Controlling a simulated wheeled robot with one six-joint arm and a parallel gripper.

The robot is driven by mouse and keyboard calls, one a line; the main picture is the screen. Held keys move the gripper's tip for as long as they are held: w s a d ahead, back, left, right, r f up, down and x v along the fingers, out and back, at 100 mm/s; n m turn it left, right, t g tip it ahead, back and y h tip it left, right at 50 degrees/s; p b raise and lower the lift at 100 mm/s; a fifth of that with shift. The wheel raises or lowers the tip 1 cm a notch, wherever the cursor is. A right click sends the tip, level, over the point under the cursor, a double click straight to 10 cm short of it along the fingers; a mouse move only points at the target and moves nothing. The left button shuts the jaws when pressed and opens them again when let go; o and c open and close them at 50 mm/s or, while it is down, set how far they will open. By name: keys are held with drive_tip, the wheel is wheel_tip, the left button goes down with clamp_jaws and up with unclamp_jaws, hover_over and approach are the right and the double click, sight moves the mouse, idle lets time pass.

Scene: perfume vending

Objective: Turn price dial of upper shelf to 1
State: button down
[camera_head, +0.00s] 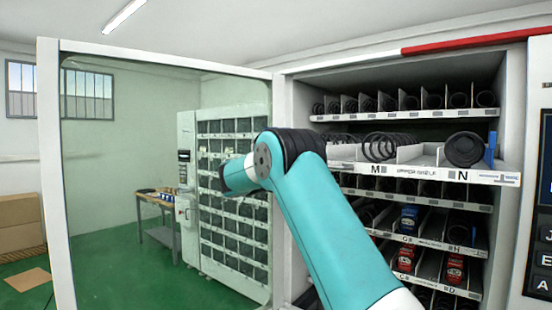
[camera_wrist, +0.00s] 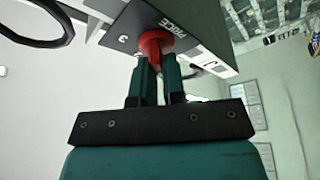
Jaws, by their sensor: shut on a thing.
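The red price dial (camera_wrist: 152,42) sits on a dark panel (camera_wrist: 128,22) marked "PRICE" in the wrist view. A figure that looks like 3 is printed left of the dial; no 1 can be read. My gripper (camera_wrist: 156,66) is shut on the dial, with its two green fingers on either side of it. The pulled-out upper shelf (camera_head: 410,172), lettered M and N, stands out of the machine in the head view. My teal arm reaches up in front of the shelf's left end. The dial and my fingers are hidden in the head view.
The glass door (camera_head: 150,180) stands open at the left. A keypad panel (camera_head: 540,200) is at the right edge. Another vending machine (camera_head: 235,190) and a wooden table (camera_head: 158,196) stand behind the glass.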

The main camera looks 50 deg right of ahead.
drive_tip(key=shift+r+n+y, duration=0.1)
drive_tip(key=shift+n+y, duration=0.2)
drive_tip(key=shift+n, duration=0.4)
drive_tip(key=shift+t+p, duration=0.3)
drive_tip(key=c, duration=1.2)
unclamp_jaws()
drive_tip(key=b+v, duration=1)
drive_tip(key=v, duration=0.7)
drive_tip(key=shift+a, duration=0.25)
